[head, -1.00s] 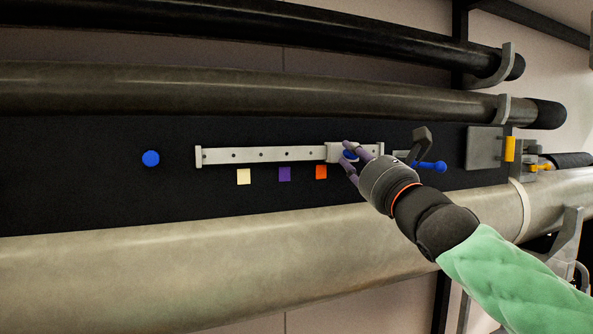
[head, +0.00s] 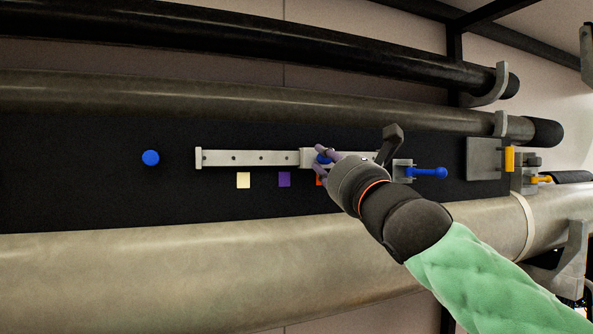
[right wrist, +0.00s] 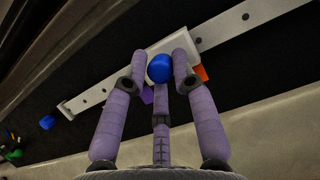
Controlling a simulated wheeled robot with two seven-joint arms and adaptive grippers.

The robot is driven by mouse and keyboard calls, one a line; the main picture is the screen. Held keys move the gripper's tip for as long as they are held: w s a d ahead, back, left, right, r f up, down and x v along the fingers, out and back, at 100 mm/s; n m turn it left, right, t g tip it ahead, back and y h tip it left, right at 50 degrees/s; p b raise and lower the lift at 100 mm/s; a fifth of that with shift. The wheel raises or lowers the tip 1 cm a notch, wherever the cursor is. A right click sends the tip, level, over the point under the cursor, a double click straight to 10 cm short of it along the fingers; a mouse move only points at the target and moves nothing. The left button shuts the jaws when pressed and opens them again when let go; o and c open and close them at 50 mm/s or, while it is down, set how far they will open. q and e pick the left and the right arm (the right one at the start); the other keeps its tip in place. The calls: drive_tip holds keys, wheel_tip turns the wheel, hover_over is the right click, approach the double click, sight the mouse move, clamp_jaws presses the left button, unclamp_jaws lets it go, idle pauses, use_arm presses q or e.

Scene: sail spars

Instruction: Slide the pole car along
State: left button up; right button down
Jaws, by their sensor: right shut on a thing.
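The pole car (head: 307,158) is a light grey block on a pale straight rail (head: 245,158) fixed to a dark panel. It sits right of the rail's middle, roughly above the orange square (head: 319,181). Its blue knob (head: 324,158) also shows in the right wrist view (right wrist: 159,68). My right gripper (head: 322,162) has its purple fingers shut around the knob. The fingers and hand hide part of the car, the orange square and the rail's right part. My left gripper is not in view.
A cream square (head: 243,180) and a purple square (head: 284,180) lie below the rail. A blue round knob (head: 150,158) is left of it. A blue-handled latch (head: 428,172) is at right. Long poles run above and below the panel. The rail left of the car is clear.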

drive_tip(key=shift+s+a+f+b, duration=0.15)
drive_tip(key=shift+a+b, duration=0.15)
drive_tip(key=shift+a, duration=0.25)
drive_tip(key=shift+s+a+f+b, duration=0.15)
drive_tip(key=shift+a+b, duration=0.1)
drive_tip(key=shift+a, duration=0.25)
drive_tip(key=shift+s+a+b, duration=0.15)
drive_tip(key=shift+a+b, duration=0.15)
drive_tip(key=shift+a, duration=0.25)
drive_tip(key=shift+s+a+b, duration=0.2)
drive_tip(key=shift+a, duration=0.4)
drive_tip(key=shift+s+a+b, duration=0.2)
drive_tip(key=shift+a, duration=0.35)
drive_tip(key=c, duration=1.4)
unclamp_jaws()
drive_tip(key=shift+a, duration=0.15)
drive_tip(key=o, duration=0.5)
drive_tip(key=shift+s+r, duration=0.1)
drive_tip(key=shift+r, duration=0.05)
drive_tip(key=shift+d, duration=0.2)
drive_tip(key=shift+s, duration=0.15)
